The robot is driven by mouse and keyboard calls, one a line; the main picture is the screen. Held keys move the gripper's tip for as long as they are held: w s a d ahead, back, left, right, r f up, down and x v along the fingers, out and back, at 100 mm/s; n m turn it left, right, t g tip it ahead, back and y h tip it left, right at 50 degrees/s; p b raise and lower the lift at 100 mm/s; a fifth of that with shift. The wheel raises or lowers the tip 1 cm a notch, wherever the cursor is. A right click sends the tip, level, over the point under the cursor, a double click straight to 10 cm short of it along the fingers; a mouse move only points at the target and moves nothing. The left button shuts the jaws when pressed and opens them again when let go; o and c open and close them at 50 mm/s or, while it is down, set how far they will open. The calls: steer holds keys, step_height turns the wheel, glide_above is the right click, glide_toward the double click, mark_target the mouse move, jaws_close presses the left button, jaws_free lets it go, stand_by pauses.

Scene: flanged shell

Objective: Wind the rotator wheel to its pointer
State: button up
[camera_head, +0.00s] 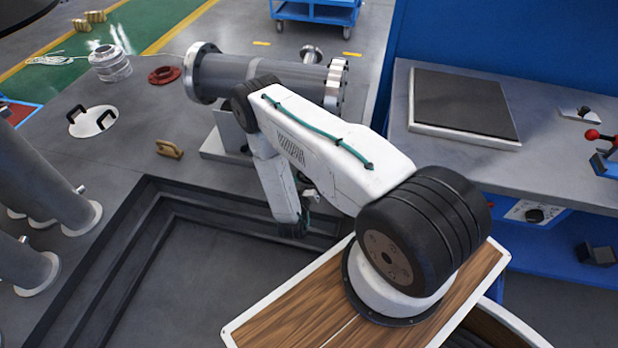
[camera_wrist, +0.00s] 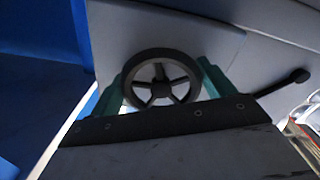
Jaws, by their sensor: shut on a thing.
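The rotator wheel (camera_wrist: 160,90), a dark wheel with spokes and a round hub, shows in the wrist view against a grey panel. My gripper (camera_wrist: 164,76) has one green finger on each side of the wheel and is shut on it. A dark bar with a rounded end (camera_wrist: 298,76) stands out to the right of the wheel; I cannot tell if it is the pointer. In the head view the flanged shell (camera_head: 225,76), a grey metal cylinder, lies on its side beyond my arm. My arm hides the wheel there.
A grey bench (camera_head: 560,165) with a dark square plate (camera_head: 462,103) stands at the right. A stepped pit (camera_head: 190,280) opens in front. A white disc with black handles (camera_head: 92,121), a tan block (camera_head: 169,149) and a red ring (camera_head: 164,75) lie at the left.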

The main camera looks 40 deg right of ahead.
steer(key=shift+a, duration=0.1)
steer(key=o, duration=0.9)
steer(key=shift+c, duration=0.2)
steer(key=shift+s, duration=0.1)
steer(key=v, duration=0.7)
steer(key=shift+s+a, duration=0.15)
steer(key=shift+a, duration=0.15)
steer(key=shift+o, duration=0.2)
